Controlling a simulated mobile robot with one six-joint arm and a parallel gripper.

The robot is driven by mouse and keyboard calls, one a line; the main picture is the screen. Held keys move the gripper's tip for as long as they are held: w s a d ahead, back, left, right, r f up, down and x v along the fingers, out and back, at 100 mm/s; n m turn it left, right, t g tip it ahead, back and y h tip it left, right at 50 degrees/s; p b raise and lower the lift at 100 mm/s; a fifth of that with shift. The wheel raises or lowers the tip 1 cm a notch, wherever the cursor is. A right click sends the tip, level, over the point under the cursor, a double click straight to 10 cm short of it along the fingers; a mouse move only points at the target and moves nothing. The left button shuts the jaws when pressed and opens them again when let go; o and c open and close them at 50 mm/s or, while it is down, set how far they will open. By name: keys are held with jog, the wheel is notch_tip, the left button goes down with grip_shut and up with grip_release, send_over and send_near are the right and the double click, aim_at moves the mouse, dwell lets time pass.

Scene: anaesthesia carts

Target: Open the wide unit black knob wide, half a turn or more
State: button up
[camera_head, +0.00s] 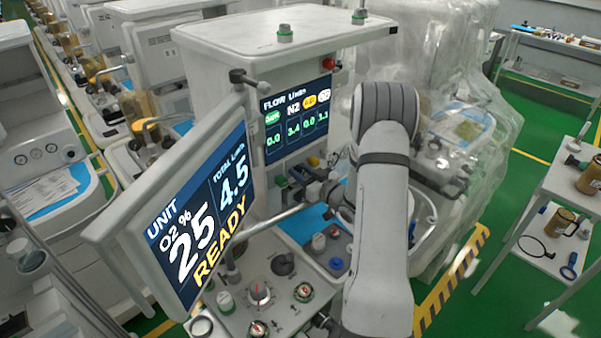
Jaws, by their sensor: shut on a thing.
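The wide unit is the white cart in the middle, with a tilted screen (203,210) reading UNIT, O2 25 %, total 4.5, READY. Its flow display (298,119) shows 0.0, 3.4 under N2, 0.0 and 1.1. Below it is a row of small knobs: a green knob (280,181) at left and a yellow knob (313,161) at right. My gripper (302,177) reaches in from the right between these two and is shut at the black knob's place. The black knob itself is mostly hidden by the fingers. My arm hides the right part of the row.
A grey bar (275,219) runs from the screen towards the arm. The lower worktop (238,312) carries several dials and caps. A plastic-covered machine (460,110) stands close at right. Green floor and a side table (548,160) lie beyond.

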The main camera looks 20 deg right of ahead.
jog(key=shift+f+b, duration=0.2)
jog(key=shift+b, duration=0.4)
jog(key=b, duration=0.2)
jog(key=shift+f+n+b, duration=0.15)
jog(key=shift+n+b, duration=0.15)
jog(key=shift+n, duration=0.1)
jog(key=shift+b, duration=0.45)
jog(key=shift+r+n+b, duration=0.3)
jog(key=shift+n+b, duration=0.1)
jog(key=shift+b, duration=0.1)
jog(key=o, duration=0.7)
jog(key=b+v, duration=0.2)
jog(key=v, duration=0.6)
